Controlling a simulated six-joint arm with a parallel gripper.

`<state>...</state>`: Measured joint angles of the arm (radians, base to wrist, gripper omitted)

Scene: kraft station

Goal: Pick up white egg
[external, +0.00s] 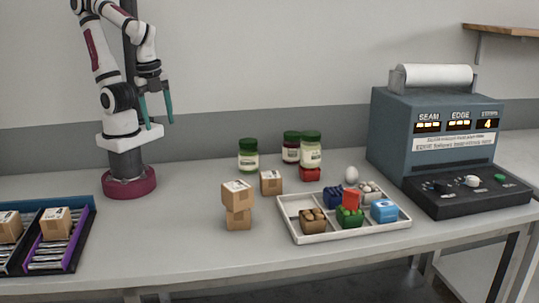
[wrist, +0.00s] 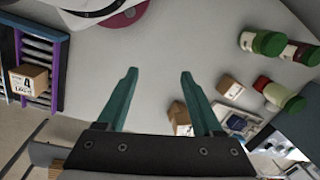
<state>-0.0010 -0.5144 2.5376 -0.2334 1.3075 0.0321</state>
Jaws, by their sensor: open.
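The white egg (external: 351,174) shows in the external view at the back edge of the white tray (external: 294,238), above or just behind its rim; I cannot tell which. My gripper (external: 157,121) is open and empty, high at the left above the table and far from the egg. In the wrist view my gripper (wrist: 159,72) has its teal fingers spread with only bare table between the tips. I cannot make out the egg in the wrist view.
The tray holds several small items, including a blue box (external: 384,211). Stacked cartons (external: 238,205) stand left of it, and jars (external: 248,155) stand behind. A blue-grey machine (external: 400,120) stands right of the egg. A rack with cartons (external: 75,255) is at far left. The left-middle table is clear.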

